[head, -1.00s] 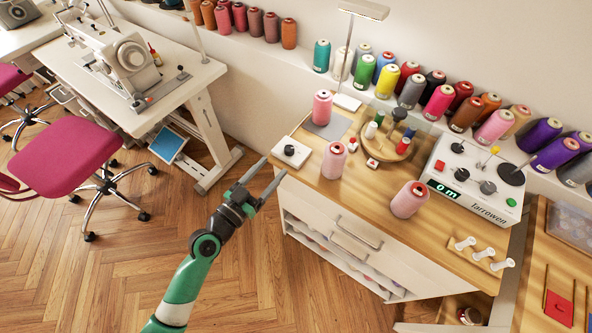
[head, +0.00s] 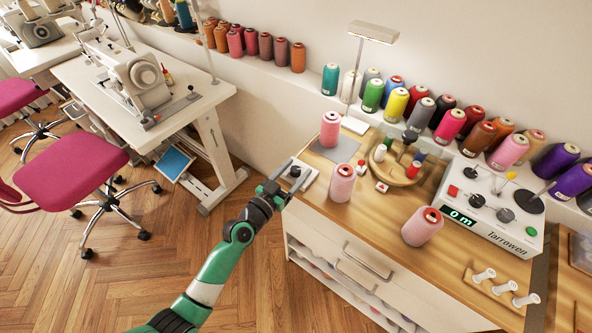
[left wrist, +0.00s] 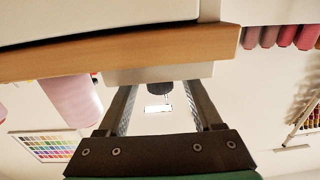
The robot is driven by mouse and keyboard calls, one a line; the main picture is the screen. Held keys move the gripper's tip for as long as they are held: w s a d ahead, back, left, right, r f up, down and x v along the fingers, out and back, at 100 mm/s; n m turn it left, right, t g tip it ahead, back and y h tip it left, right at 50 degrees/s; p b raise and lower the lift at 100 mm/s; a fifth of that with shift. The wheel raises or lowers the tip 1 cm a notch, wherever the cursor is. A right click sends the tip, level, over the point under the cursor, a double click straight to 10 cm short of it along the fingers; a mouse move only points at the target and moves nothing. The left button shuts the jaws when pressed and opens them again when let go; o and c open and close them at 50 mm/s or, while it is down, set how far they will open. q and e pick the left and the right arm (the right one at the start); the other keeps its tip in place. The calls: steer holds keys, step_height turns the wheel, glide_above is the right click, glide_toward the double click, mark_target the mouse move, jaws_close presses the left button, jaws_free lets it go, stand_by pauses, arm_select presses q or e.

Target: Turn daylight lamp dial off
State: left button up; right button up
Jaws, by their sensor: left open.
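A small white box with a black dial (head: 295,171) sits at the near left corner of the wooden worktop. My left gripper (head: 289,177) is open, with its fingers reaching the box's front edge and pointing at the dial. In the left wrist view the dark dial (left wrist: 160,88) shows between the open fingers (left wrist: 160,92), near their tips, below the white box (left wrist: 158,73) in an upside-down picture. Contact cannot be told. The daylight lamp (head: 373,33) stands behind, a flat pale head on a thin post; whether it is lit is unclear. My right gripper is not in view.
Pink thread cones (head: 342,184) stand on the worktop (head: 385,215) right of the dial box. A round wooden spool stand (head: 397,170) and a white Tarrowen machine (head: 490,215) are farther right. Many cones line the back ledge. Open floor lies left of the cabinet.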

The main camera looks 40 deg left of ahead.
arm_select(q)
steer(key=shift+w, duration=0.3)
jaws_close()
